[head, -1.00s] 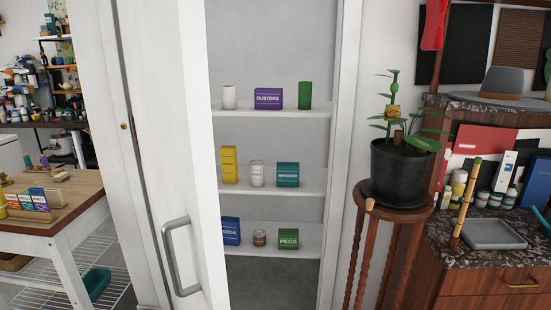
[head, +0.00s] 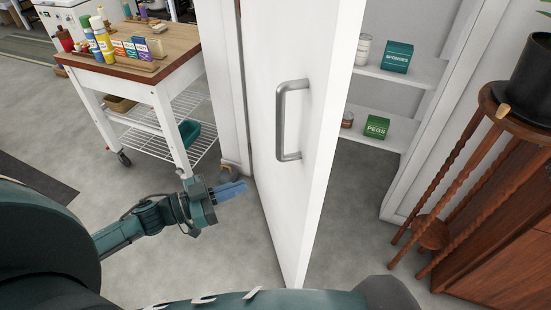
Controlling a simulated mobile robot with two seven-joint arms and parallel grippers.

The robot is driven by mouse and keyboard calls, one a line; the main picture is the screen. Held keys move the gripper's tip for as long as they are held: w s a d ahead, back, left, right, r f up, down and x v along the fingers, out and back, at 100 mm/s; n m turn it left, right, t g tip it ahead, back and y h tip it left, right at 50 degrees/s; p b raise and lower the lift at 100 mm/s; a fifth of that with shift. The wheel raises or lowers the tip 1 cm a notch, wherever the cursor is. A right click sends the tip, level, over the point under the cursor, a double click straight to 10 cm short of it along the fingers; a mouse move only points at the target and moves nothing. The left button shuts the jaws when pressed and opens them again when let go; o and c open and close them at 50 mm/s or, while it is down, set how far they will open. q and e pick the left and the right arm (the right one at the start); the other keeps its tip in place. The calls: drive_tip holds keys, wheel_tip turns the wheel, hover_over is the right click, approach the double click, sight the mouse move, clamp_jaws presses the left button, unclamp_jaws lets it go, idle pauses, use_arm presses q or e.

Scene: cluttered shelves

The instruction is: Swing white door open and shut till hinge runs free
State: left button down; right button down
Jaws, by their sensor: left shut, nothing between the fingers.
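The white door (head: 268,70) stands partly open in front of a shelved closet, hinged on its left side. Its grey bar handle (head: 281,120) is on the face toward me. My left gripper (head: 238,188) is shut and empty, low and to the left of the door, apart from the handle. The hinge itself is not clearly visible. My right gripper is not in view.
Closet shelves (head: 392,129) behind the door hold a sponges box (head: 397,57), a pegs box (head: 377,127) and cans. A wheeled cart (head: 120,67) with bottles stands left. A wooden plant stand (head: 467,138) stands right. Grey floor is clear around the door's foot.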

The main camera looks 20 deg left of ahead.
use_arm(q)
drive_tip(key=a+r+m+g+h, duration=0.1)
drive_tip(key=a+g, duration=0.1)
drive_tip(key=p, duration=0.2)
approach(298, 167)
drive_tip(key=shift+h, duration=0.3)
drive_tip(key=x, duration=0.5)
drive_tip(key=shift+w+f, duration=0.2)
drive_tip(key=shift+w, duration=0.15)
drive_tip(key=shift+w+d+f, duration=0.1)
drive_tip(key=shift+w+d, duration=0.3)
drive_tip(key=shift+d, duration=0.2)
